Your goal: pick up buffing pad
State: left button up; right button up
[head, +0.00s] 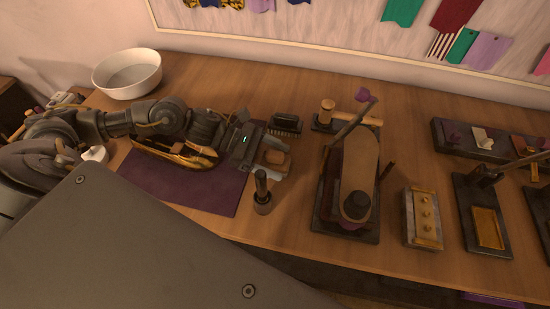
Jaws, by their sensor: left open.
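My left arm reaches in from the left over the purple mat. Its gripper (272,158) is open at the mat's right edge, low over the table. A small tan-brown block, which looks like the buffing pad (276,157), sits between or just under the fingers. The fingers partly hide it, and I cannot tell whether they touch it. My right gripper is not in view.
A shoe-like form on a stand (360,175) rises to the right. A white bowl (127,75) stands back left.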

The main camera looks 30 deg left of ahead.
pick_arm(q)
jog(key=c, duration=1)
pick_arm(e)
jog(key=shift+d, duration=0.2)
pick_arm(q)
jog(key=shift+r, duration=0.1)
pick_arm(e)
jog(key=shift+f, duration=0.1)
